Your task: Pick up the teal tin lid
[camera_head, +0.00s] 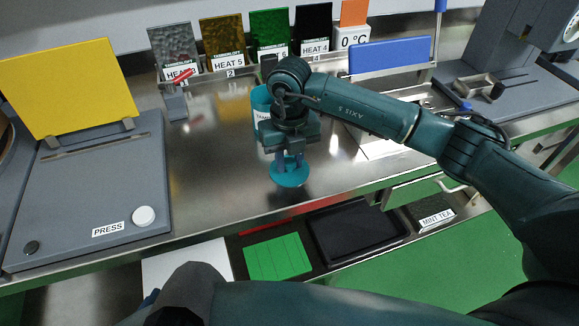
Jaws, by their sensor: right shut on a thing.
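The teal tin lid (289,175) is a round disc below my right gripper (287,160). My right gripper points down and is shut on the lid near the front part of the steel counter (215,165). I cannot tell whether the lid touches the counter or is just above it. A teal tin (260,101) with a white label stands behind the gripper, partly hidden by it. My left gripper is not in view.
A grey press (95,190) with a yellow plate (68,85) stands at the left. Several coloured heat panels (222,40) line the back. A blue-topped sealing unit (390,55) stands right of the tin. A green sheet (277,258) and dark tray (355,230) lie below the counter.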

